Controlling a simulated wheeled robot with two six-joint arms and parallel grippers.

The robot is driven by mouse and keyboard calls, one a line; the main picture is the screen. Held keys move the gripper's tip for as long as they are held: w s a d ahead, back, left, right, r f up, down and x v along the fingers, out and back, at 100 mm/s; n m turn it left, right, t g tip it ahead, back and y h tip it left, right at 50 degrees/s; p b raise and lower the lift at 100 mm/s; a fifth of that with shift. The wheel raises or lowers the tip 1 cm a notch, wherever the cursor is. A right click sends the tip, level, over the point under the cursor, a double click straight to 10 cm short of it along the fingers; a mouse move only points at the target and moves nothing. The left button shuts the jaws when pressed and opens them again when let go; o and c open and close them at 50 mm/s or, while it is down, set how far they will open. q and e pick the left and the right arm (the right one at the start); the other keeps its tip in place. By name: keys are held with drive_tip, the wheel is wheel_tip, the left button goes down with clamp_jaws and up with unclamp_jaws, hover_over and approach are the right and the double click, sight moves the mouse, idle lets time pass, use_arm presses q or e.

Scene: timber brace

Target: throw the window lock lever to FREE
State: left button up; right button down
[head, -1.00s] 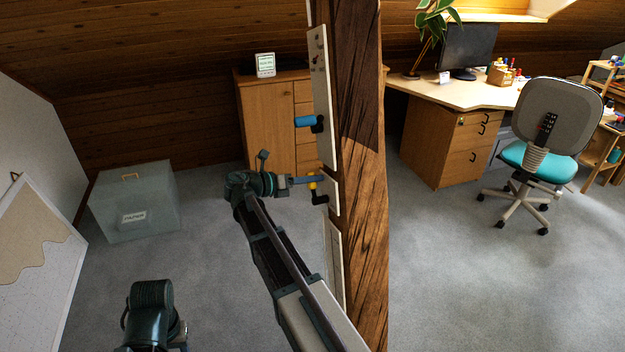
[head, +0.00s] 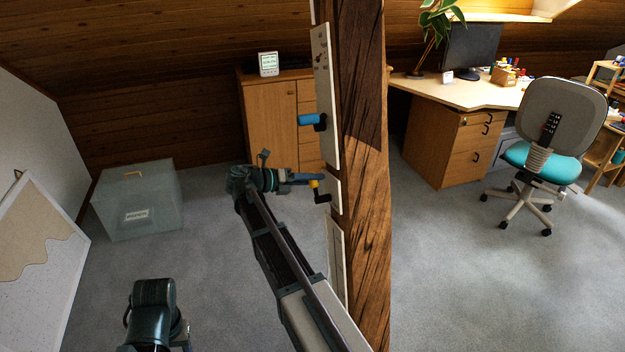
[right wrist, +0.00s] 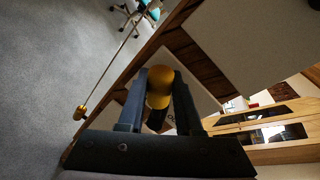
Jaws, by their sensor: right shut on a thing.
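A lever with a yellow grip (head: 315,184) and a black crank sits on the lower pale panel of the timber post, in the head view. My right gripper (head: 312,179) is at this grip. In the right wrist view, the two fingers (right wrist: 158,92) stand on either side of the yellow grip (right wrist: 159,84) and are shut on it. A second lever with a blue grip (head: 310,119) sits on the panel above, apart from my gripper. The panel lettering is too small to read. My left arm shows at the lower left; its fingers are out of view.
The timber post (head: 365,220) stands upright just right of my right arm. A grey box (head: 138,200) stands on the floor at the left. A wooden cabinet (head: 270,125) is behind the post, and a desk (head: 440,140) and chair (head: 555,110) are at the right. Carpet between is clear.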

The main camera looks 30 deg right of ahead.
drive_tip(key=c, duration=0.9)
unclamp_jaws()
drive_tip(key=shift+o, duration=0.2)
drive_tip(key=p+v, duration=0.3)
drive_tip(key=v, duration=1.1)
drive_tip(key=shift+f+p, duration=0.15)
drive_tip(key=shift+p, duration=0.15)
drive_tip(key=shift+w+d, duration=0.1)
